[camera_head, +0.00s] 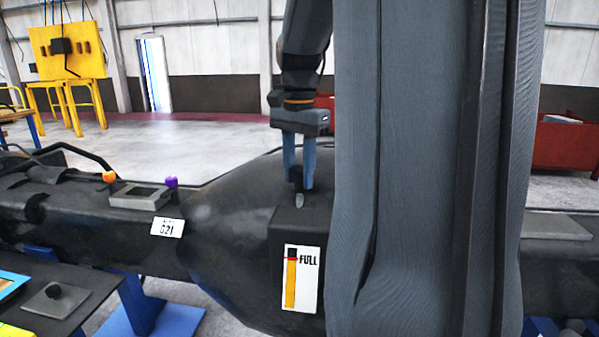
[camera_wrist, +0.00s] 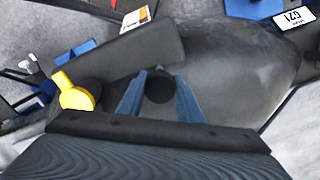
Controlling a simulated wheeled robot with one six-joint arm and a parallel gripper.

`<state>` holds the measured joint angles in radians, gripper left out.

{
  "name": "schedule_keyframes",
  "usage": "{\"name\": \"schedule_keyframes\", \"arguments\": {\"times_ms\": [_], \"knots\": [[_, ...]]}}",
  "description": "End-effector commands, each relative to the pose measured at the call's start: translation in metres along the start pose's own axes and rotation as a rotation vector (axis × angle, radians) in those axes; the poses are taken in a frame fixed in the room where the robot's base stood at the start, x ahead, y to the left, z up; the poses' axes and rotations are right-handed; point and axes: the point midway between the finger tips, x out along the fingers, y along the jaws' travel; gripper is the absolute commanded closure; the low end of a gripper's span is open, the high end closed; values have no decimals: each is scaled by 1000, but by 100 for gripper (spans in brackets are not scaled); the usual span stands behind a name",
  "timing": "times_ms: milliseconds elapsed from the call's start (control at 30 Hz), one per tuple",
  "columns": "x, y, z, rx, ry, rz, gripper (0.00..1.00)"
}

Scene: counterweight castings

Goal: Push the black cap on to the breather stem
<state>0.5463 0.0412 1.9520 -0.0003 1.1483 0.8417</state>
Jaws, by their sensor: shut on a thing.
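My gripper (camera_head: 299,185) points down over the dark casting, its two blue fingers closed on the sides of the black cap (camera_head: 297,176). The cap also shows as a dark round shape between the fingers in the wrist view (camera_wrist: 159,87). The pale grey breather stem (camera_head: 299,201) stands on the dark block of the casting directly below the cap. The cap is in line with the stem and very close to its top; I cannot tell whether they touch. In the wrist view the cap and fingers hide the stem.
A FULL level plate (camera_head: 302,280) is on the block's front. A yellow fitting (camera_wrist: 75,93) is left of my fingers in the wrist view.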

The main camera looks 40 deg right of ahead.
Motion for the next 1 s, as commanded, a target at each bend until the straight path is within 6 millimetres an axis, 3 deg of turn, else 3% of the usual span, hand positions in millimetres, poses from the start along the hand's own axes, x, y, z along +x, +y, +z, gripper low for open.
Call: {"name": "schedule_keyframes", "arguments": {"times_ms": [1000], "knots": [[9, 0, 0, 0, 0, 0, 84]]}}
